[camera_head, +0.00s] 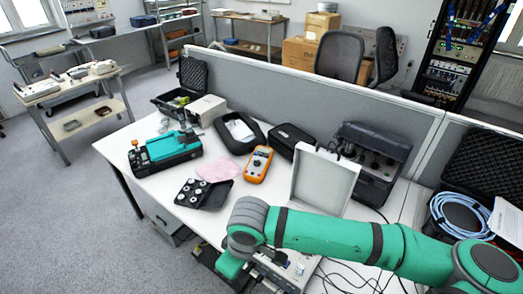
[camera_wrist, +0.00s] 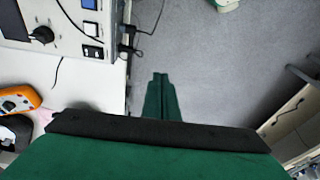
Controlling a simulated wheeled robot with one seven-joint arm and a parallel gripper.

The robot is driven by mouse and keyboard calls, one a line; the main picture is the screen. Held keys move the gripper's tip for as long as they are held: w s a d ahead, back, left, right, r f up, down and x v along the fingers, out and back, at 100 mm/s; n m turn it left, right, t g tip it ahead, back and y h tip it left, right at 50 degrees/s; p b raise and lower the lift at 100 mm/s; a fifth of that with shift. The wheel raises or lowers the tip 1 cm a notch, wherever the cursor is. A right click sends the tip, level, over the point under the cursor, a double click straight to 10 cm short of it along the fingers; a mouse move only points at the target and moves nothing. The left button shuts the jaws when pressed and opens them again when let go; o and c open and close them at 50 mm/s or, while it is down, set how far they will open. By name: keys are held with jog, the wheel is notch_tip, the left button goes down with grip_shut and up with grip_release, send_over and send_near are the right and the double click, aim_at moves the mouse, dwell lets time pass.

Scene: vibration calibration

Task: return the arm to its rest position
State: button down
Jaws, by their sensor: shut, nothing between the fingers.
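My green arm (camera_head: 330,236) reaches in from the lower right of the head view, over the front part of the white table. Its end bends down near the table's front edge, and the fingers are hidden there. In the wrist view my gripper (camera_wrist: 160,76) has its green fingers pressed together with nothing between them. They point over the grey floor, just beside the table edge.
The white table (camera_head: 140,140) holds an orange multimeter (camera_head: 258,165), a green-black device (camera_head: 168,148), a black tray of round parts (camera_head: 203,193) and an open white case (camera_head: 322,180). A grey control box (camera_wrist: 62,20) with cables stands beside my gripper.

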jog(key=w+a+r+n+t+y, duration=0.1)
jog(key=a+r+y, duration=0.45)
jog(key=a, duration=0.55)
jog(key=w+a+r+t+y, duration=0.1)
jog(key=a+r+y, duration=0.3)
jog(key=a+r, duration=0.5)
jog(key=w+a+r+m+t+y, duration=0.1)
jog(key=a+r+m+t+y, duration=0.15)
jog(key=r, duration=0.25)
jog(key=w+a+r+m+t+y, duration=0.2)
jog(key=a+r+t+y, duration=0.1)
jog(key=r+t+y, duration=0.15)
jog(key=s+d+f+m+t+h, duration=0.2)
jog(key=d+f+m+t+h, duration=0.8)
jog(key=d+f+m+h, duration=0.55)
jog(key=s+d+f+n+g+h, duration=0.1)
jog(key=s+d+f+n, duration=0.1)
jog(key=s+d+f, duration=0.3)
jog(key=s+d+f+n+g+h, duration=0.1)
jog(key=s+d+f, duration=0.4)
jog(key=s, duration=0.8)
jog(key=s+d+f+n+g+h, duration=0.1)
jog(key=s+d+f+n+g, duration=0.1)
jog(key=s+d+f+n, duration=0.2)
jog(key=s+d+f, duration=0.1)
jog(key=s+d, duration=0.2)
jog(key=s, duration=0.2)
jog(key=shift+f, duration=0.3)
